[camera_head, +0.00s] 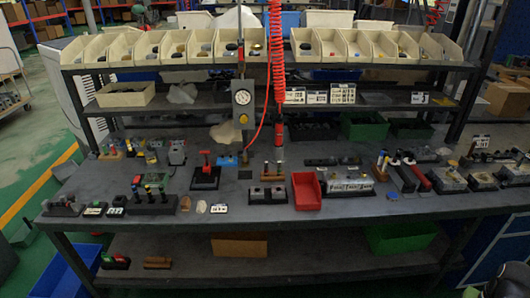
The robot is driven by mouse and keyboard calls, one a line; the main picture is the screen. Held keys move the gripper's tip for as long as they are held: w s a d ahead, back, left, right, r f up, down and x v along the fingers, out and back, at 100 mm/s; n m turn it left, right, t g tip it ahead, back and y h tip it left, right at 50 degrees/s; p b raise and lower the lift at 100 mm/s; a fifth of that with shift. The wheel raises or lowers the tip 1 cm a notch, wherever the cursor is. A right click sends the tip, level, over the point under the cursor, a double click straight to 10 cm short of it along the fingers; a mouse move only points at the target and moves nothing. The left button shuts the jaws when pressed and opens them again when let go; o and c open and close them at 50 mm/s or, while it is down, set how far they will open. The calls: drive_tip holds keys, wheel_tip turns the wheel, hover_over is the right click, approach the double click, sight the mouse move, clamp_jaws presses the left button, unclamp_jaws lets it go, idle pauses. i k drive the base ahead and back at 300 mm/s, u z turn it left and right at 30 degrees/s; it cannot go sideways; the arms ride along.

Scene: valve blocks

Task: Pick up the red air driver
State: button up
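The red air driver (279,132) hangs upright above the middle of the workbench (110,225), at the lower end of a coiled red hose (277,55). It is slim, and its lower end is near the bench top; I cannot tell whether it touches. My gripper cannot be made out in this view. A dark shape cut off at the bottom right corner is too unclear to identify. Nothing is seen holding the driver.
A post with a round gauge (242,97) stands just left of the driver, with a thin red hose curving beside it. A red bin (306,191) and small valve blocks (268,193) sit in front. Beige bins (200,46) line the upper shelf.

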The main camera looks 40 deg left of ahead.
sight(279, 128)
drive_tip(key=z, duration=0.1)
drive_tip(key=k, duration=0.8)
drive_tip(key=u, duration=2)
drive_tip(key=i, duration=1.7)
drive_tip(key=u, duration=0.05)
